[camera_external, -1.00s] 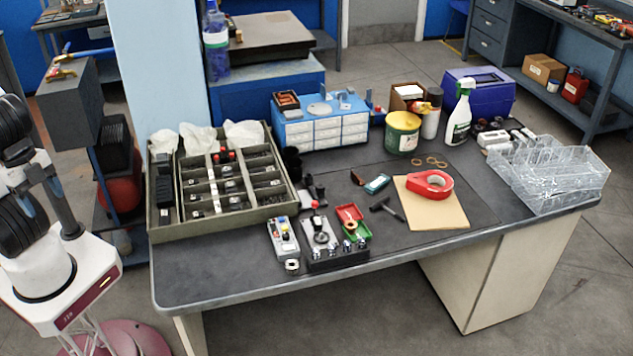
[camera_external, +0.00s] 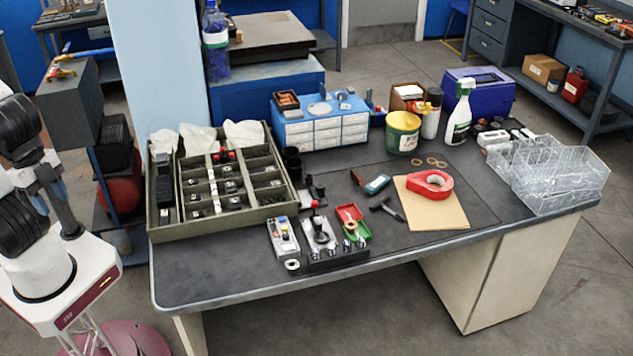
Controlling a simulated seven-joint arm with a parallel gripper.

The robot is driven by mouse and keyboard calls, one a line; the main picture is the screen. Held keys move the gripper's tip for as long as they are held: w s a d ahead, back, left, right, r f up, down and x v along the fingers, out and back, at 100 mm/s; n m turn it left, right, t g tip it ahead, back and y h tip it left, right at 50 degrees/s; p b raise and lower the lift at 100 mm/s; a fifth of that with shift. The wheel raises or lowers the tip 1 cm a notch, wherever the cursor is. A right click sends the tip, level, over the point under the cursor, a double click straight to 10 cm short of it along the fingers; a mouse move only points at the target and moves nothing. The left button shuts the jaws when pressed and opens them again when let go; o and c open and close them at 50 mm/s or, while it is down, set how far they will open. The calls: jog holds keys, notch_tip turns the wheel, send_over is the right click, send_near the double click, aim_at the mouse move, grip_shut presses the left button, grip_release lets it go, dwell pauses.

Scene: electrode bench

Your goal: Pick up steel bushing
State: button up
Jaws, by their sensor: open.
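A small pale ring-shaped piece (camera_external: 292,265), which looks like the steel bushing, sits on the bench top near its front edge. It is just left of a black block (camera_external: 338,258) with several small metal pieces along it. The piece is too small to make out its finish. My gripper is outside the picture; only part of my arm shows at the left edge, well away from the piece.
A grey control box (camera_external: 283,238) stands close behind the ring. A compartment tray (camera_external: 225,222) fills the bench's left. Red and green bins (camera_external: 362,232), a hammer (camera_external: 388,210) and a tape roll (camera_external: 432,187) lie to the right. The front-left bench top is clear.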

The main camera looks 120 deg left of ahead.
jog(key=w+a+f+n, duration=0.1)
jog(key=w+a+n, duration=0.45)
jog(key=w, duration=0.75)
jog(key=n+g, duration=0.3)
jog(key=n, duration=1)
send_over(291, 265)
notch_tip(291, 265, down, 27)
jog(key=shift+w+d+r, duration=0.2)
jog(key=shift+w+d, duration=0.15)
jog(key=shift+w, duration=0.1)
jog(key=shift+f, duration=0.1)
jog(key=shift+f, duration=1.2)
jog(key=shift+f, duration=0.1)
